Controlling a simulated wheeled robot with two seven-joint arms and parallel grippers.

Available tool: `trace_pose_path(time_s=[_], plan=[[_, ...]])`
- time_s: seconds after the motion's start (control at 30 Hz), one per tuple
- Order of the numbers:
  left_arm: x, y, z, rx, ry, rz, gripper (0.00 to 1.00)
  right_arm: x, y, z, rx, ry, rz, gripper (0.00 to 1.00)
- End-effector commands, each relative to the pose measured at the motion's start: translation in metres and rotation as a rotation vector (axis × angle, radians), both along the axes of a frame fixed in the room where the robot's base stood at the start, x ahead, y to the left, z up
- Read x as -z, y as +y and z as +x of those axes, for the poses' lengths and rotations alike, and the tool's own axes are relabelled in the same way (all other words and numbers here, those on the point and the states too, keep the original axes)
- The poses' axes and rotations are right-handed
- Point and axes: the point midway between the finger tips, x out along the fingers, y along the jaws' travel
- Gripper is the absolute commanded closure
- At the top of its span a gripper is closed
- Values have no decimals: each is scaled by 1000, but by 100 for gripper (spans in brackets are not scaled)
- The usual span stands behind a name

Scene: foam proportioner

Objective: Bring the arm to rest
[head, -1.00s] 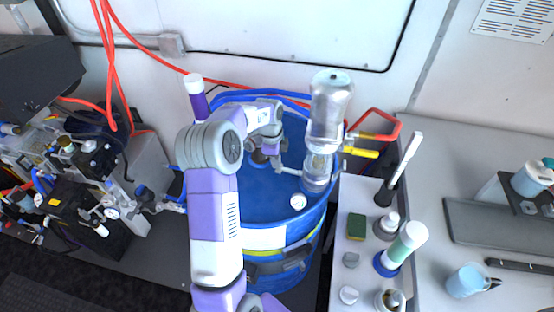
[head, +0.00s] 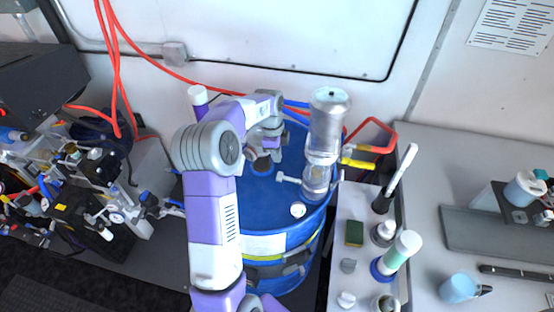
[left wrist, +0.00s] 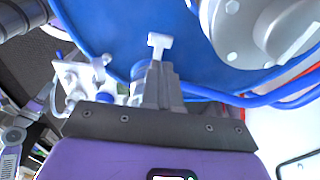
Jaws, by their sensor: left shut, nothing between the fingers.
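My left arm reaches over the blue drum (head: 275,215), and my left gripper (head: 263,160) is above the drum's lid. In the left wrist view its fingers (left wrist: 160,88) are shut and empty. A pale T-shaped handle (head: 288,179) sticks out to the left from the clear sight-glass fitting on the drum. The handle also shows just beyond the fingertips in the left wrist view (left wrist: 160,41). In the head view the gripper is apart from it, to its upper left. My right gripper is not in view.
A white ledge (head: 352,215) with bottles and a sponge is at right. Pump equipment (head: 90,195) crowds the left. Red hoses hang behind.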

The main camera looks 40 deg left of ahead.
Motion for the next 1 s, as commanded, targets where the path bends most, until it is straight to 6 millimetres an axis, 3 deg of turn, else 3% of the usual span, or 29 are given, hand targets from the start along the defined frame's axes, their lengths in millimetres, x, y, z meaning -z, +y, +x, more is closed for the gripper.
trace_pose_path(time_s=[0.2, 0.33, 0.77, 0.87, 1.0], plan=[[-43, 17, -9, -2, -1, 0, 100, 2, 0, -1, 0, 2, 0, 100], [-59, 22, -12, -2, 2, -1, 100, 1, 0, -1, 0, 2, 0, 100], [-71, 26, -15, -1, 4, -2, 100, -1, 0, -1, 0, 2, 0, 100], [-82, 26, -15, -1, 4, -2, 100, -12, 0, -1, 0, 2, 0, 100], [-111, 26, -14, -1, 3, -1, 100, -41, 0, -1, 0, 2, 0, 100]])
